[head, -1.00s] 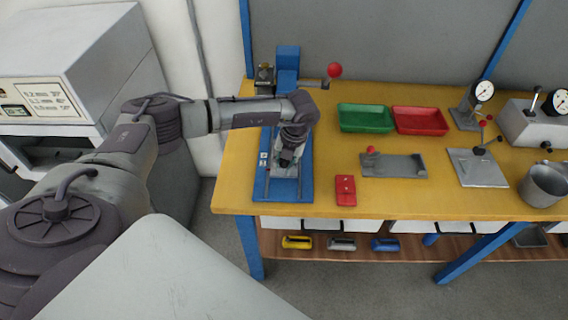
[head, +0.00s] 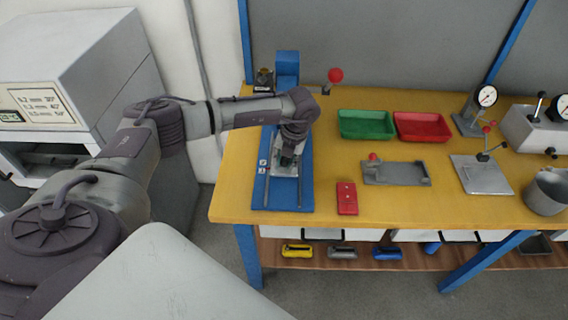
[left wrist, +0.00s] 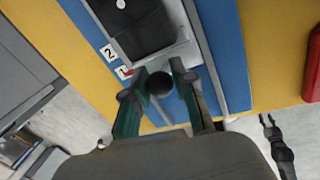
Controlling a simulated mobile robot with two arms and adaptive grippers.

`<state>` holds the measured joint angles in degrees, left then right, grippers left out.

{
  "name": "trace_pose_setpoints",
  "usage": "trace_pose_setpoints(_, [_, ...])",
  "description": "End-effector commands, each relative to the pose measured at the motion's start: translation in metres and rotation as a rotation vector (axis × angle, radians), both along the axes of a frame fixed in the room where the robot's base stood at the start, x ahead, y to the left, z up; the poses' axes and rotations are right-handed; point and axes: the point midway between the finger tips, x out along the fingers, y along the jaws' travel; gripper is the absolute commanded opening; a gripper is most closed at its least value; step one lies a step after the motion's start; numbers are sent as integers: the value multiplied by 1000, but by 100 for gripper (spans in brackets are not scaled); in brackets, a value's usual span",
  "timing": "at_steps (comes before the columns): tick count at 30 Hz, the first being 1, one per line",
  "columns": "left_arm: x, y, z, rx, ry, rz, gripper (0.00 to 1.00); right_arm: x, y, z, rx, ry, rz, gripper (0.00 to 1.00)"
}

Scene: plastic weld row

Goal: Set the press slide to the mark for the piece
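The blue press (head: 287,68) stands at the table's left end, with two rails on its blue base (head: 283,203). The grey slide (head: 285,170) sits on the rails, partly hidden by my left gripper (head: 288,152). In the left wrist view a black block-like piece (left wrist: 145,30) lies on the slide. The fingers of my left gripper (left wrist: 160,76) close on both sides of the slide's black ball knob (left wrist: 160,85). Number marks 2 (left wrist: 108,52) and 1 (left wrist: 122,72) lie beside the slide, with a small red pointer near 1. A dark shape, apparently my right gripper (left wrist: 268,122), shows small over the floor.
A red box (head: 347,198) lies right of the press base. Green (head: 366,124) and red (head: 422,126) trays stand behind a grey fixture (head: 397,173). The press lever's red ball (head: 335,75) sticks out to the right, behind my left wrist.

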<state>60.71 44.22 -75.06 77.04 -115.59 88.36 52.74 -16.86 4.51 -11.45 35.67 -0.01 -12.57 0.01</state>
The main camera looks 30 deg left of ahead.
Motion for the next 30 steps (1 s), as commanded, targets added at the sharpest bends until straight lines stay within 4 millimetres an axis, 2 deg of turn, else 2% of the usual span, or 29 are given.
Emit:
trace_pose_setpoints(1, [0, 0, 1, 0, -1, 0, 36, -2, 0, 0, -1, 3, 0, 40])
trace_pose_setpoints(4, [0, 0, 1, 0, -1, 0, 51, -7, 0, 0, -1, 9, 0, 40])
trace_pose_setpoints(12, [0, 0, 1, 0, -1, 1, 51, -7, -3, -1, -3, 11, 1, 40])
trace_pose_setpoints(16, [2, -1, 9, 1, -2, 1, 51, -6, -3, 0, -4, 9, 2, 40])
trace_pose_setpoints(20, [4, -5, 30, 0, -5, -1, 51, -6, -2, 0, -3, 10, 1, 40])
trace_pose_setpoints(30, [8, -17, 97, 0, -2, 0, 51, -6, -1, 0, -2, 9, 1, 40])
